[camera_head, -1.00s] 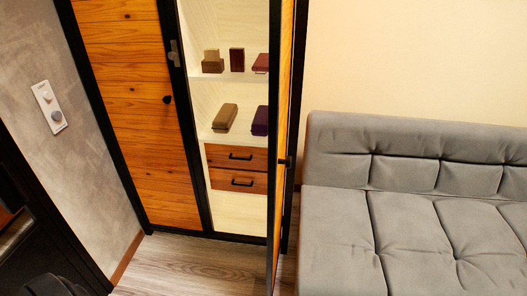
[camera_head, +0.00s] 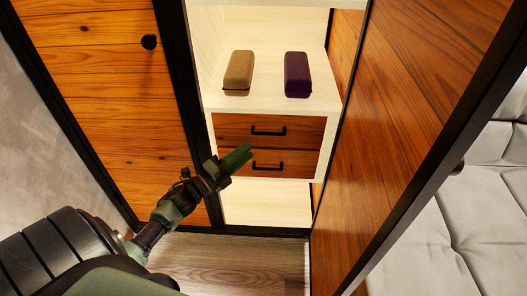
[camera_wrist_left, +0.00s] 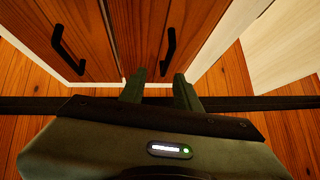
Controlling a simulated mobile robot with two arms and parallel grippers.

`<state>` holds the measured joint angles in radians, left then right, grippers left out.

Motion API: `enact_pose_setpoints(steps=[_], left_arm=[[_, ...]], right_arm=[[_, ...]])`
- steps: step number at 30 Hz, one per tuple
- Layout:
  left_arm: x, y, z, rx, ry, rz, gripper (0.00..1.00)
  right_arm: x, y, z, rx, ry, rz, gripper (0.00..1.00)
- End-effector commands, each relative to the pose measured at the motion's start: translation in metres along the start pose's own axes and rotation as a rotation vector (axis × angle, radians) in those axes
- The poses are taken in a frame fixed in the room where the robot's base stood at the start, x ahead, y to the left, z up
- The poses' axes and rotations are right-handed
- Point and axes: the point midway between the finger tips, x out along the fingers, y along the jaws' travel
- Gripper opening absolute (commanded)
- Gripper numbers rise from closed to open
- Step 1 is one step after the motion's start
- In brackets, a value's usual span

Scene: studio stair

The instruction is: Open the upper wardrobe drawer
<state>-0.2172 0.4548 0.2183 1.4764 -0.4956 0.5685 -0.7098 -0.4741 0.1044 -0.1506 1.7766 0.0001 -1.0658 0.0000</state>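The upper wardrobe drawer (camera_head: 234,130) is a reddish-brown wooden front with a black bar handle (camera_head: 268,131), and it looks shut. The similar lower drawer (camera_head: 300,164) sits directly below it. My left gripper (camera_head: 240,157) is in front of the drawers' left side and covers part of the lower front. In the left wrist view its two fingers (camera_wrist_left: 158,90) are apart with nothing between them. Two dark handles, left (camera_wrist_left: 68,50) and right (camera_wrist_left: 168,50), show beyond the fingers, apart from them. My right gripper is not in view.
The open wardrobe door (camera_head: 400,110) stands to the right of the drawers. The shut door (camera_head: 110,90) with a black knob is on the left. A brown case (camera_head: 239,70) and a purple case (camera_head: 297,73) lie on the shelf above. A grey sofa (camera_head: 450,220) is beyond the open door.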

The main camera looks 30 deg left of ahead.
Motion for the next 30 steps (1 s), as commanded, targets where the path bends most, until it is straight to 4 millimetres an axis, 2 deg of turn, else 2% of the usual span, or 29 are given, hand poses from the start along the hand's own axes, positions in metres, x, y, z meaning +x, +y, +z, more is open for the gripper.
enact_pose_setpoints(steps=[4,15,20,27,28,30], left_arm=[[0.015,-0.01,-0.002,0.035,0.019,-0.026,0.33],[0.07,-0.01,-0.002,0.03,0.015,-0.022,0.33],[0.079,-0.01,-0.002,0.029,0.014,-0.02,0.33],[0.08,-0.01,-0.002,0.028,0.014,-0.019,0.33],[0.08,-0.01,-0.002,0.028,0.014,-0.019,0.27],[0.079,-0.01,-0.002,0.027,0.014,-0.019,0.07]], right_arm=[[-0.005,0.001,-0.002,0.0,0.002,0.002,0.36],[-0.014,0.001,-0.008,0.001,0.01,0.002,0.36],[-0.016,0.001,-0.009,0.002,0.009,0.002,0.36],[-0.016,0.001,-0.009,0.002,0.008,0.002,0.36],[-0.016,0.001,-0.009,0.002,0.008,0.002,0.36],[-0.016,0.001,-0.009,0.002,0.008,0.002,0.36]])
